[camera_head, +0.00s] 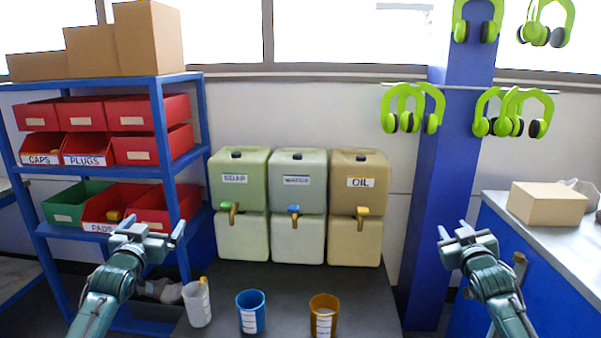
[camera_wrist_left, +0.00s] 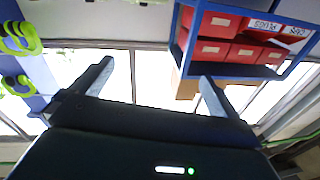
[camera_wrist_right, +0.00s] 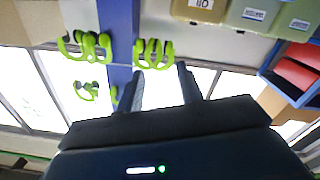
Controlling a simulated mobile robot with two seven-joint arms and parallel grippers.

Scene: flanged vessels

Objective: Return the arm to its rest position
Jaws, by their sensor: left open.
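My left gripper (camera_head: 151,230) is raised in front of the blue shelf, at the left of the head view. Its two fingers are wide apart with nothing between them, as the left wrist view (camera_wrist_left: 155,85) also shows. My right gripper (camera_head: 466,234) is raised at the right, in front of the blue post and the side counter. Its fingers stand apart with an empty gap, narrower than the left one's, in the right wrist view (camera_wrist_right: 160,88). Both arms reach up from the bottom of the head view.
White (camera_head: 197,305), blue (camera_head: 251,315) and orange (camera_head: 323,318) cups stand on the table. A blue shelf (camera_head: 170,150) holds bins. Green headphones (camera_head: 412,107) hang near the blue post (camera_head: 440,190).

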